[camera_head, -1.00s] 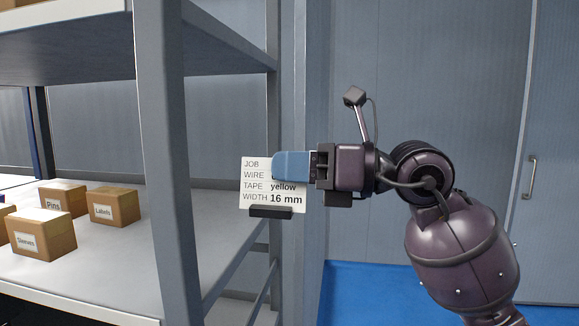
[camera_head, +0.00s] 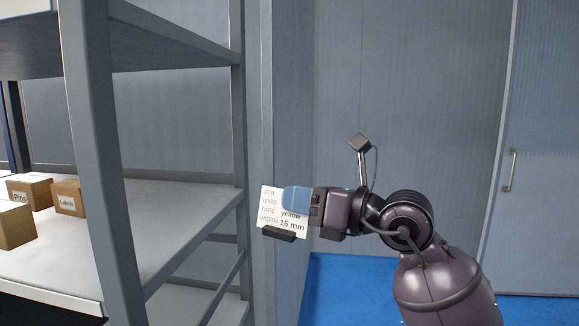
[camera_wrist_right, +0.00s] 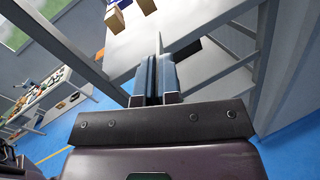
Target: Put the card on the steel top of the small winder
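My right gripper (camera_head: 298,200) is shut on the white card (camera_head: 270,216), with a blue fingertip over the card's upper right part. The card is tilted a little and held in the air. It reads JOB, WIRE, TAPE yellow and WIDTH 16 mm; the finger hides the wire entry. A black bar (camera_head: 279,234) runs along its lower edge. In the right wrist view, the blue fingers (camera_wrist_right: 153,78) are together, with the card nearly edge-on (camera_wrist_right: 158,43) between them and the black bar (camera_wrist_right: 187,50) beside them. The small winder and my left gripper are not in view.
A grey shelf rack (camera_head: 105,160) stands at the left, its post near the card. Boxes marked Pins (camera_head: 28,192) and Labels (camera_head: 68,198) are on its shelf. A grey cabinet door (camera_head: 540,150) is at the right. Blue floor (camera_head: 340,285) shows below.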

